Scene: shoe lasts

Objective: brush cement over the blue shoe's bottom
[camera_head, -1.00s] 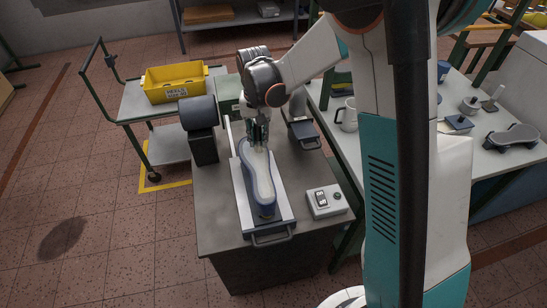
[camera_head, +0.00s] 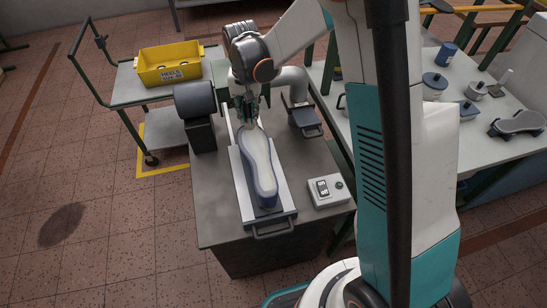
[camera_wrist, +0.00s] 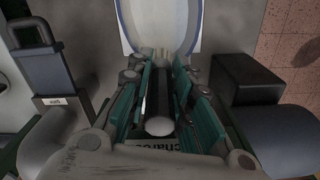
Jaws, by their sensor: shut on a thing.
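The blue shoe (camera_head: 265,185) lies bottom up on a pale sliding plate on the grey bench, its pale sole (camera_head: 260,160) facing up inside a blue rim. My gripper (camera_head: 248,112) is above the far end of the shoe. In the wrist view my gripper (camera_wrist: 160,85) is shut on a brush handle (camera_wrist: 159,122), a dark and pale rod between the green fingers. The brush's pale bristles show at the sole's near edge in that view. I cannot tell whether they touch the sole (camera_wrist: 160,22).
A switch box (camera_head: 328,191) sits at the bench's right front. A yellow bin (camera_head: 168,64) is on the cart.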

